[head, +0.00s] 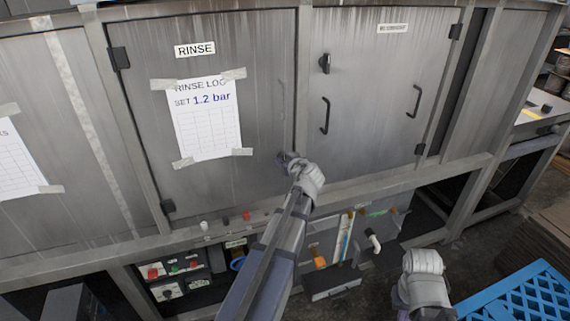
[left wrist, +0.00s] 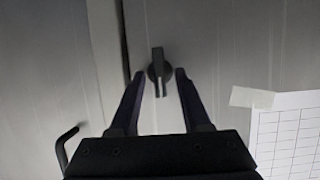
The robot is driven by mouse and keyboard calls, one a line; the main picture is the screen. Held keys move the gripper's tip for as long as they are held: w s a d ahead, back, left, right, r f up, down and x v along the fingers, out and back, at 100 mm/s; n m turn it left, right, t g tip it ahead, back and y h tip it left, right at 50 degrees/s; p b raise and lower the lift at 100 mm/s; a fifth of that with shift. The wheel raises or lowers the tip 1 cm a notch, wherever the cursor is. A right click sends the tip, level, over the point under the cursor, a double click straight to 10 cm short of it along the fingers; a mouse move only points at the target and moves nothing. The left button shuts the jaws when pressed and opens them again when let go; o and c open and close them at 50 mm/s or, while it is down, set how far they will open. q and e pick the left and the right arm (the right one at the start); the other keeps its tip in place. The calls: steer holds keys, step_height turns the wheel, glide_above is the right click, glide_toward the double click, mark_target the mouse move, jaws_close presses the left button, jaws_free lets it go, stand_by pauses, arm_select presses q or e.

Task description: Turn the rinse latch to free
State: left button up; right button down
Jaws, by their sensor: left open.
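The rinse latch (left wrist: 158,71) is a dark round knob with an upright bar, on the grey metal door labelled RINSE (head: 195,49). My left gripper (left wrist: 160,77) is open, with one finger on each side of the latch in the left wrist view. I cannot tell whether the fingers touch it. In the head view my left gripper (head: 287,159) is at the lower right of the rinse door and hides the latch. My right arm's pale wrist (head: 423,263) is low on the right, away from the doors; its fingers cannot be made out.
A taped rinse log sheet (head: 207,122) is on the rinse door. The door to the right has its own dark latch (head: 325,63) and black handles (head: 325,116). Below are a control box (head: 172,276) and pipes. A blue crate (head: 525,295) stands at lower right.

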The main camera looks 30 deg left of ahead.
arm_select(q)
steer(key=shift+w+a, duration=0.1)
jaws_close()
stand_by(0.3)
